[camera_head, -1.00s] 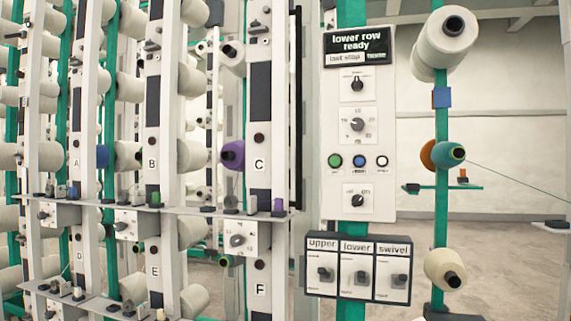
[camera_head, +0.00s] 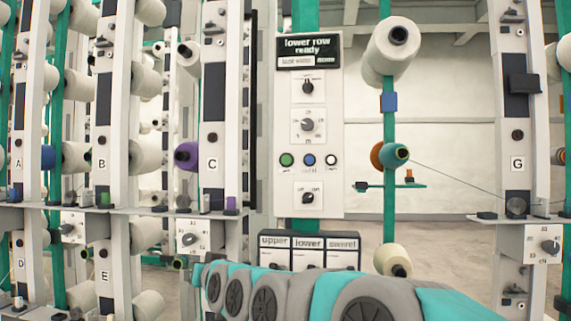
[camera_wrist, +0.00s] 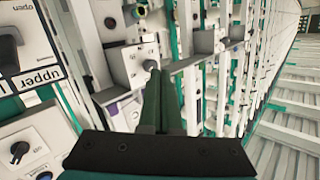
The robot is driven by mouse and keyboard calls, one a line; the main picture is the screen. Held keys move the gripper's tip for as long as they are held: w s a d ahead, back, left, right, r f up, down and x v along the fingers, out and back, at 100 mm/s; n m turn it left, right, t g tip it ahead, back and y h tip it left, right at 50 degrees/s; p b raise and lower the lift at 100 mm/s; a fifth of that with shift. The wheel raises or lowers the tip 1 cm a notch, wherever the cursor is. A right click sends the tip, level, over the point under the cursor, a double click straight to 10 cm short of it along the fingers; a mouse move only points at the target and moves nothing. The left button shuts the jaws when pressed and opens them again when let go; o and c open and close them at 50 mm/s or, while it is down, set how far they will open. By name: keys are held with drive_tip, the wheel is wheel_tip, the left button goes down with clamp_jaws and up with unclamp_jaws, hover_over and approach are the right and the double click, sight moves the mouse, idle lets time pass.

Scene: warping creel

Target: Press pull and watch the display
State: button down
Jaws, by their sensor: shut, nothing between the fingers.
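The control panel (camera_head: 326,110) stands upright on a green post in the head view. Its display (camera_head: 308,50) reads "lower row ready" with a smaller "last stop" line under it. A green button (camera_head: 287,160), a blue button (camera_head: 309,160) and a white button (camera_head: 331,160) sit in a row between knobs; their labels are too small to read. My gripper (camera_wrist: 157,80) is shut and empty in the wrist view, in front of the creel frame. The panel's lower knob (camera_wrist: 20,152) shows at lower left there, to the side of the fingers.
The upper/lower/swivel switch box (camera_head: 310,244) is below the panel; my arm hides its lower part. A creel knob plate (camera_wrist: 140,66) is near my fingertips in the wrist view. Bobbin posts stand left; a thread crosses right from a teal bobbin (camera_head: 397,154).

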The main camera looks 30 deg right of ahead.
sight(284, 164)
drive_tip(key=w+d+r+m+t+h, duration=0.2)
drive_tip(key=d+r+t, duration=0.15)
drive_tip(key=r, duration=0.25)
drive_tip(key=w+d+r+m+t+h, duration=0.1)
drive_tip(key=w+d+r+t, duration=0.1)
drive_tip(key=w+d+r, duration=0.3)
drive_tip(key=s+d+r+m+t+h+b, duration=0.1)
drive_tip(key=s+d+r+m+t+h, duration=0.1)
drive_tip(key=s+d+r+m+h, duration=0.3)
drive_tip(key=d+r+m+h, duration=0.4)
drive_tip(key=d+r+h, duration=0.2)
drive_tip(key=h, duration=0.1)
drive_tip(key=shift+s+d+b, duration=0.15)
drive_tip(key=shift+s+b, duration=0.05)
drive_tip(key=shift+b, duration=0.1)
drive_tip(key=shift+w, duration=0.1)
drive_tip(key=w+d, duration=0.1)
drive_tip(key=w, duration=0.1)
drive_tip(key=w+d+p, duration=0.1)
drive_tip(key=w+d, duration=0.2)
drive_tip(key=w, duration=0.2)
drive_tip(key=shift+d+p, duration=0.35)
drive_tip(key=shift+p, duration=0.05)
drive_tip(key=shift+w+d, duration=0.1)
idle(0.4)
drive_tip(key=shift+w+d, duration=0.25)
